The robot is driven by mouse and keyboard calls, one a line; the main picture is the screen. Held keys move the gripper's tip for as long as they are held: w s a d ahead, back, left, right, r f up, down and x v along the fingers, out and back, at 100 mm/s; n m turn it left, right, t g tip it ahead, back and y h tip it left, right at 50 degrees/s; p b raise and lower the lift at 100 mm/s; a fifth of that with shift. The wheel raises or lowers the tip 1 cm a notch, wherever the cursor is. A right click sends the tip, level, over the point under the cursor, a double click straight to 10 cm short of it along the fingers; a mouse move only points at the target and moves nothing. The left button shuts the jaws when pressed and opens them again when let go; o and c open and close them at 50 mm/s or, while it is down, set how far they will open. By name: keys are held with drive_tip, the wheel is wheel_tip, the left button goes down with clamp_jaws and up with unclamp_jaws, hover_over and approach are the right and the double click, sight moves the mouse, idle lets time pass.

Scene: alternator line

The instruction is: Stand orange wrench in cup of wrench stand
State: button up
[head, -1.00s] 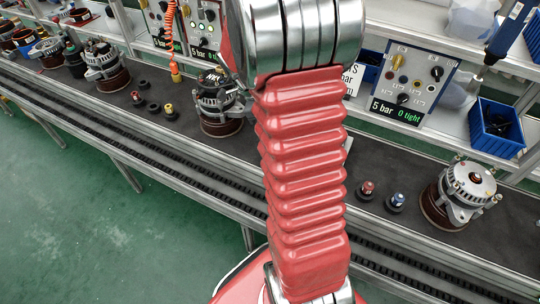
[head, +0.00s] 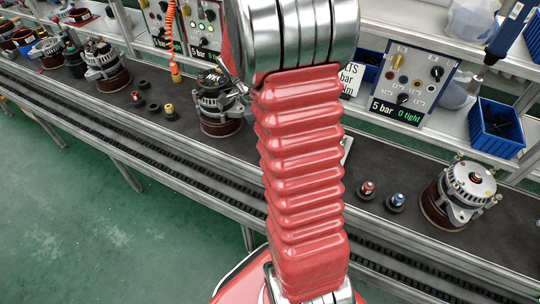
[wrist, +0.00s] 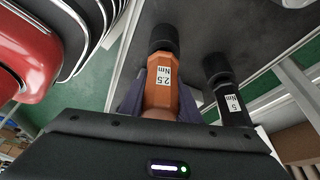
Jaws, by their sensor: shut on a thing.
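In the wrist view my gripper (wrist: 160,102) is shut on the orange wrench (wrist: 161,82), which has a black end and a white "2.5 Nm" label. Dark fingers press on both sides of its orange body. A dark wrench (wrist: 229,97) labelled "5 Nm" is just to the right of the orange one, with a gap between them. I cannot make out the wrench stand or its cup in either view. In the head view my arm hides the gripper and the orange wrench.
Alternators stand along the dark conveyor, one at right (head: 464,193) and one left of my arm (head: 220,105). Small red (head: 367,189) and blue (head: 396,201) pieces stand on the conveyor. A pressure panel (head: 410,82) and a blue bin (head: 496,128) are behind it.

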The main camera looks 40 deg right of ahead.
drive_tip(key=shift+f, duration=0.1)
drive_tip(key=o, duration=1.2)
drive_tip(key=v, duration=1.3)
drive_tip(key=shift+w+a+r, duration=0.1)
drive_tip(key=shift+r, duration=0.25)
drive_tip(key=shift+n, duration=0.3)
